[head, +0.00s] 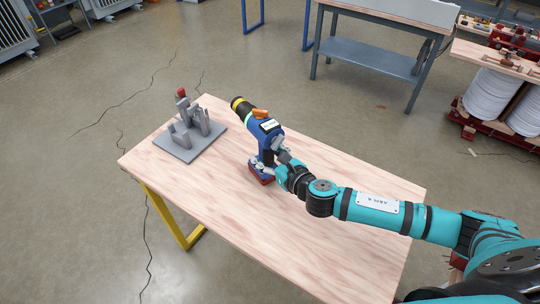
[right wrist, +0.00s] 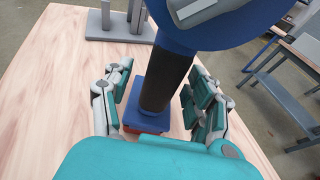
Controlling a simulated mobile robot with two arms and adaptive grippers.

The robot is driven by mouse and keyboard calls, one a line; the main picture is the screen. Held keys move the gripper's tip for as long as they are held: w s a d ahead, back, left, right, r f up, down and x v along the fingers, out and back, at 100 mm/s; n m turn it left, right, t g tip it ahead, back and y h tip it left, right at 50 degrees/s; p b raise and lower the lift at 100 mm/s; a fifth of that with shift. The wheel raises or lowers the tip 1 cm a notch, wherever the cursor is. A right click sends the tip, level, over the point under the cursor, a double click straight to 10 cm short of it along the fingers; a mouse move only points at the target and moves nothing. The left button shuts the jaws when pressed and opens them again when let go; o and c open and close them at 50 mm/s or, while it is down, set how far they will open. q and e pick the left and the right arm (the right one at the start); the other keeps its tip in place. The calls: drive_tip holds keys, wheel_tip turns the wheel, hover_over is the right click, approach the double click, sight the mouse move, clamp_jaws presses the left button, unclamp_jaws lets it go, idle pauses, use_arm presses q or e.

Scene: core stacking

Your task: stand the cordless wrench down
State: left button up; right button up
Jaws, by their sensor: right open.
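The cordless wrench (head: 268,132) is blue and black with a yellow and green ringed nose and an orange part on top. It stands upright on its red and blue base on the wooden table (head: 330,225). My right gripper (head: 277,164) is at the wrench's handle. In the right wrist view the black handle (right wrist: 162,78) rises between the two open fingers of the gripper (right wrist: 160,100), with gaps on both sides. The wrench's base (right wrist: 146,108) shows between the fingers below. My left gripper is not in view.
A grey fixture (head: 188,130) with upright posts and a red-tipped piece stands at the table's left end. The table's front and right surface is bare. A grey workbench (head: 370,58) and white drums (head: 490,95) stand beyond it.

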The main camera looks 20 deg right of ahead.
drive_tip(key=v, duration=1.2)
drive_tip(key=shift+r, duration=0.2)
drive_tip(key=shift+a, duration=0.1)
